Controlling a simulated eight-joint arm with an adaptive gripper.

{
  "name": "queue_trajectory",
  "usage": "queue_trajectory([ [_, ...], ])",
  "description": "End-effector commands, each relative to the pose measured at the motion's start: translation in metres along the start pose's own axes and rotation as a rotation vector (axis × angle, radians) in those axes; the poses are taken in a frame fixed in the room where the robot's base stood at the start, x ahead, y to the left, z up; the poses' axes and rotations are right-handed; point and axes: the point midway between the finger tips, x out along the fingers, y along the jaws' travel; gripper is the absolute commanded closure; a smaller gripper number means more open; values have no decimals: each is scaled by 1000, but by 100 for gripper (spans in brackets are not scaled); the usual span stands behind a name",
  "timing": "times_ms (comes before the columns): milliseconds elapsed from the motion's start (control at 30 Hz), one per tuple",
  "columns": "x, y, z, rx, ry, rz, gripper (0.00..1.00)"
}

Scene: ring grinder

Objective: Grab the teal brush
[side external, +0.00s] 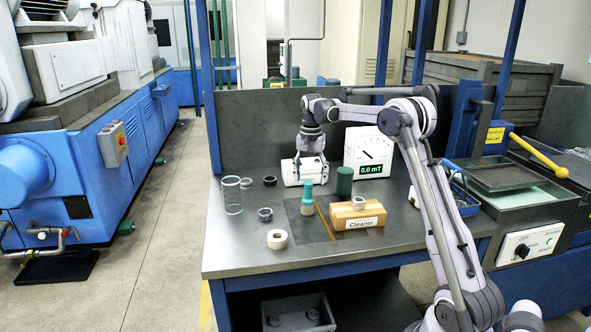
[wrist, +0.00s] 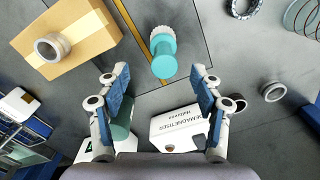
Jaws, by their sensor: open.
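The teal brush (side external: 307,193) stands upright on the bench, teal handle up and pale bristles down, beside the Cleaner box. In the wrist view the brush (wrist: 163,62) lies ahead of and roughly centred between my fingertips, handle end toward me. My gripper (side external: 312,172) is above the bench, behind the brush in the side view. In the wrist view my gripper (wrist: 160,74) has its two blue-padded fingers wide apart with nothing held. The exact gap between fingertips and handle cannot be told.
The Cleaner box (side external: 358,215) carries a metal ring (side external: 358,202). A dark green cylinder (side external: 344,181), a white demagnetiser (wrist: 180,130) and a gauge display (side external: 368,153) stand close by.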

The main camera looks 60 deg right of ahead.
Motion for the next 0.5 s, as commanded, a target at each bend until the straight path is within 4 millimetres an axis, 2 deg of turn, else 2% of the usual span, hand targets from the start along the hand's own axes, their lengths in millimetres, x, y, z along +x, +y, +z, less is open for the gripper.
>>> queue_trajectory([
  [200, 30, -1, 0, -2, 1, -1, 34],
  [367, 38, -1, 1, -2, 1, -1, 34],
  [500, 53, -3, 2, -3, 1, -1, 34],
])
